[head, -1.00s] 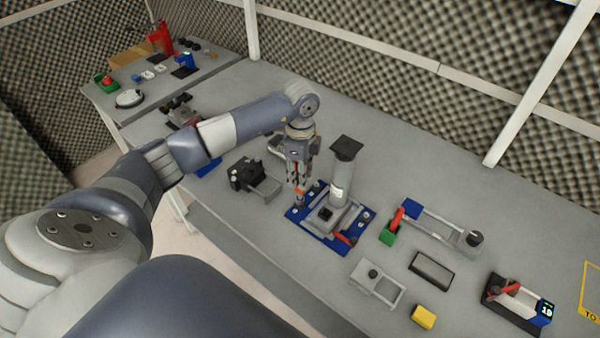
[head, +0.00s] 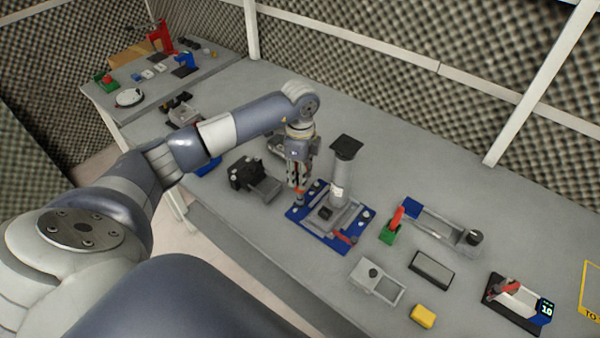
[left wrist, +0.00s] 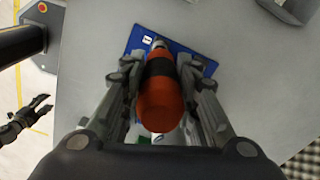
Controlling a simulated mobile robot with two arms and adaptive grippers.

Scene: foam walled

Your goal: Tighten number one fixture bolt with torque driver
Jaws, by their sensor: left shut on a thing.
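The orange torque driver (left wrist: 160,95) with a black band is between the fingers of my left gripper (head: 298,181), which is shut on it. The driver stands about upright, tip down, over the left corner of the blue fixture plate (head: 336,243). In the left wrist view its tip end is near a small white label on the blue plate (left wrist: 192,62). Whether the tip sits on a bolt is hidden. A black gripper (left wrist: 44,104), seemingly my right one, shows at the left edge of the left wrist view, fingers apart and empty, away from the plate.
A grey column with a black top (head: 345,150) rises from the plate close beside my left gripper. A black-and-grey fixture (head: 252,180) stands to the left.

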